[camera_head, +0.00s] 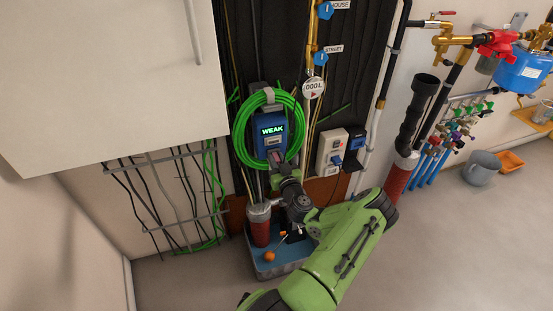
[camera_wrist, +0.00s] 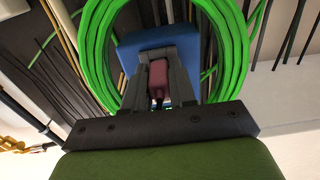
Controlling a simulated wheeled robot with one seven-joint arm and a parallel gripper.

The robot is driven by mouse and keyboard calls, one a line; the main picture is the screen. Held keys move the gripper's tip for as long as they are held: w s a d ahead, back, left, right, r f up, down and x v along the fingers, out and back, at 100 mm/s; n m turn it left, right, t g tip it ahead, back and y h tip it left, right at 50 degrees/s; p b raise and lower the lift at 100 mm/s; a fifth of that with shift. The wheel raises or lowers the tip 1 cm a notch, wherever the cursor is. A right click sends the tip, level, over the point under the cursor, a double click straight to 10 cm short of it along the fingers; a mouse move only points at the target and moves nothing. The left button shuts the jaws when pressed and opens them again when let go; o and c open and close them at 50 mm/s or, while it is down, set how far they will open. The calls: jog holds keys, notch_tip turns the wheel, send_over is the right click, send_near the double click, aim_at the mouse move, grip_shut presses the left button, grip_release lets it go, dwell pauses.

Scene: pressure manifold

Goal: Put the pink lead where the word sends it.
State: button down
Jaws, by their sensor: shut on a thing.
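The pink lead's plug (camera_wrist: 158,76) is between the fingers of my gripper (camera_wrist: 160,72) in the wrist view, with a dark cable running from it. My gripper is shut on it, its fingertips at the lower part of a blue box (camera_wrist: 190,40). In the head view the blue box (camera_head: 271,131) hangs on the dark wall panel inside a coil of green hose, and its screen reads "WEAK" in green. My gripper (camera_head: 277,160) is just below that screen. Whether the plug touches or enters the box is hidden.
Right of the box are a white device (camera_head: 332,147) and a dark device with a blue screen (camera_head: 357,141). Tags "HOUSE" (camera_head: 339,5) and "STREET" (camera_head: 333,48) mark brass pipes. A blue-topped crate (camera_head: 263,270) stands below. Grey floor at right is mostly clear.

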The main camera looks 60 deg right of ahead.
jog(key=b+v, duration=0.1)
jog(key=v, duration=0.5)
dwell(1.1)
